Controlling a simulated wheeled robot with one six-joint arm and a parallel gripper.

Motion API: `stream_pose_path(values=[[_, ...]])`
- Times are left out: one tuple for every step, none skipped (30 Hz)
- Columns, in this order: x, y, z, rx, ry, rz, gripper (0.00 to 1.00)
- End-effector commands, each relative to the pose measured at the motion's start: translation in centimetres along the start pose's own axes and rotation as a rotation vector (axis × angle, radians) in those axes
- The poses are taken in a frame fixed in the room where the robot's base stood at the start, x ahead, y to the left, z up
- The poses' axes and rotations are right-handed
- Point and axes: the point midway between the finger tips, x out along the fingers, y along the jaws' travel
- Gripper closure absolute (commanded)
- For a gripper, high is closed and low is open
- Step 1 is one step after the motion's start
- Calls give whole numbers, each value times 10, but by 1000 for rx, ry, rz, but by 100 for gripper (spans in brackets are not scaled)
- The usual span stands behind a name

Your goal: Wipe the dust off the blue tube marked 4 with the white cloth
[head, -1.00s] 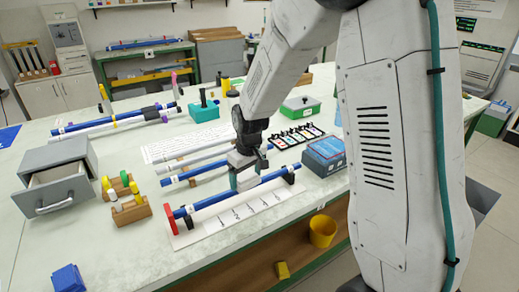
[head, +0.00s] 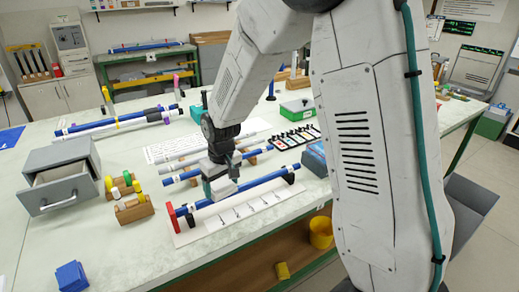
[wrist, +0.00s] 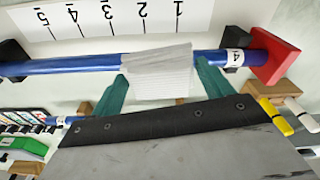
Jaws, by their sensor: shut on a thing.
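The blue tube marked 4 (head: 262,181) lies level in a stand, between a red end piece and a black support. In the wrist view the tube (wrist: 75,65) carries a white label "4" near the red end. My gripper (head: 220,186) is over the tube, left of its middle. Its teal fingers (wrist: 160,84) are shut on the folded white cloth (wrist: 158,70). The cloth lies across the tube and hides the stretch under it; it seems to touch the tube. I cannot make out dust on the visible parts.
The red end piece (wrist: 274,57) is close to the cloth. A numbered white strip (head: 245,209) lies in front of the tube. Other tubes, wooden blocks (head: 132,209) and a grey drawer box (head: 62,177) stand around. The front left table is mostly clear.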

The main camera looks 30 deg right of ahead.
Motion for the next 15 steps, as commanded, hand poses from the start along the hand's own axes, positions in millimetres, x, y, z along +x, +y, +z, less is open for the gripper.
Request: stream_pose_path(values=[[-14, 1, -2, 1, 6, 1, 42], [-21, 1, -3, 1, 7, 1, 42], [-22, 1, -2, 1, 3, 1, 42], [-24, 1, -3, 1, 2, 0, 42], [-27, 1, -3, 1, 2, 0, 42], [-30, 1, -3, 1, 2, 0, 42], [-33, 1, -4, 1, 3, 0, 42], [-36, 1, -4, 1, 3, 0, 42], [-40, 1, -5, 1, 3, 0, 42], [-43, 1, -5, 1, 3, 1, 42], [-45, 1, -6, 1, 4, 1, 42], [-49, 1, -6, 1, 3, 0, 42], [-52, 1, -6, 1, 3, 0, 42], [-54, 1, -6, 0, 3, 0, 42], [-58, 1, -7, 0, 4, 1, 42]])
